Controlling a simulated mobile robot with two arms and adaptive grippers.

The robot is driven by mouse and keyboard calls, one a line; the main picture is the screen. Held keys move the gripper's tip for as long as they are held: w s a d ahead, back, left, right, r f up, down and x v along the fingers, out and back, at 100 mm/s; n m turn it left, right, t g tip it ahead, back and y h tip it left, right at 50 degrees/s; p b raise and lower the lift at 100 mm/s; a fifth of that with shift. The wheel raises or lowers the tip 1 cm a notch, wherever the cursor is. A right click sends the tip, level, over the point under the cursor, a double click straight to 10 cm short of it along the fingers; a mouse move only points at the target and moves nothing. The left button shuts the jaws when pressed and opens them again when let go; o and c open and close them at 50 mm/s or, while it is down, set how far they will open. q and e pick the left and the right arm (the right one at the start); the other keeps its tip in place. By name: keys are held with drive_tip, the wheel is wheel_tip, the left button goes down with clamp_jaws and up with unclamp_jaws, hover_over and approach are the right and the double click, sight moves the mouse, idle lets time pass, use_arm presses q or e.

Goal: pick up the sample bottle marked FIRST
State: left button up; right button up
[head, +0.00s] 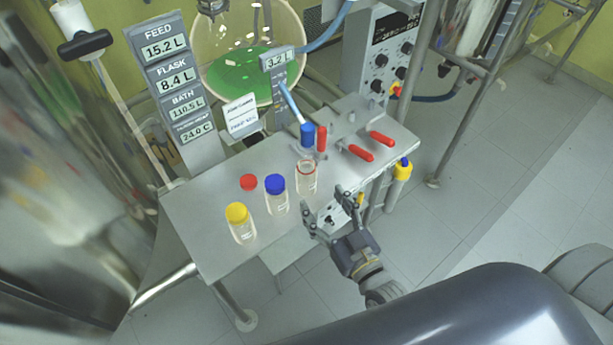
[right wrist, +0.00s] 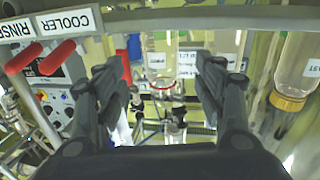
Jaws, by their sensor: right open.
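Three clear sample bottles stand on the metal table: a yellow-capped bottle (head: 242,229), a blue-capped bottle (head: 276,195) and an uncapped bottle with a red ring at its mouth (head: 307,178). Their labels are too small to read in the head view. In the right wrist view, the yellow-capped bottle (right wrist: 299,66) is at the right edge, with a cut-off label that seems to end in "ST". My right gripper (head: 322,197) is open and empty at the table's front edge, close to the uncapped bottle. That bottle (right wrist: 163,64) shows between its fingers (right wrist: 162,76). My left gripper is out of view.
A loose red cap (head: 249,182) lies behind the bottles. Red handles (head: 361,153) and a blue valve (head: 307,134) are on the table's right part. A display column (head: 172,85) and a glass flask with green liquid (head: 240,75) stand behind. The table's front left is clear.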

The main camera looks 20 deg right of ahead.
sight(312, 185)
drive_tip(key=w, duration=0.3)
drive_tip(key=shift+a, duration=0.25)
drive_tip(key=shift+w+a+r+p, duration=0.15)
drive_tip(key=shift+w+p, duration=0.15)
drive_tip(key=shift+w, duration=0.25)
drive_tip(key=w, duration=0.2)
drive_tip(key=w+p, duration=0.1)
drive_tip(key=shift+w+a+r, duration=0.15)
drive_tip(key=shift+a, duration=0.15)
drive_tip(key=shift+w+a, duration=0.1)
drive_tip(key=shift+w, duration=0.4)
drive_tip(key=c, duration=1.2)
